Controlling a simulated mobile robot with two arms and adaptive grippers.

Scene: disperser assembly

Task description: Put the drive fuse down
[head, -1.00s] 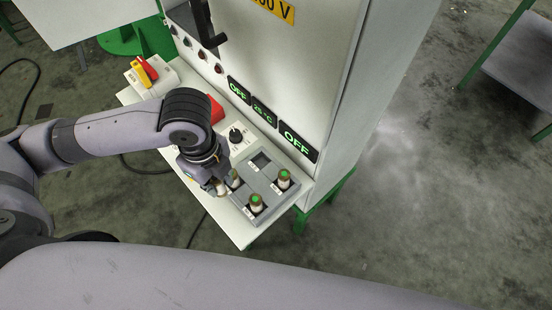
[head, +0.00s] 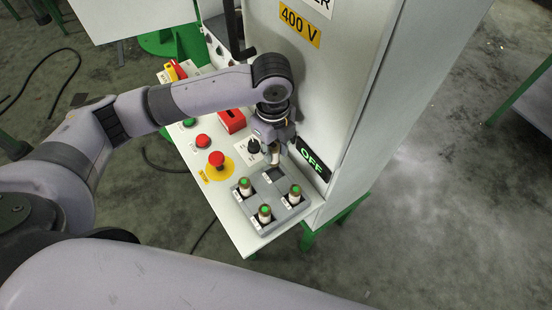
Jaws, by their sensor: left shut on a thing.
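My left gripper (head: 274,146) is shut on a small pale fuse (head: 275,156), mostly covered by the fingers. It is held roughly upright, just behind the grey fuse tray (head: 281,208) and near its empty back slot (head: 272,175). I cannot tell exactly how high above the slot it is. Three other fuses with green tops stand in the tray: one at the left (head: 245,187), one at the right (head: 295,194) and one at the front (head: 264,214). My right gripper is not in view.
The tray is on a pale console ledge (head: 234,222). To the left are a red mushroom button (head: 216,158) on a yellow disc, another red button (head: 203,141) and a red block (head: 231,121). A black knob (head: 253,147) is close beside the gripper. The cabinet wall with an OFF display (head: 312,158) rises behind.

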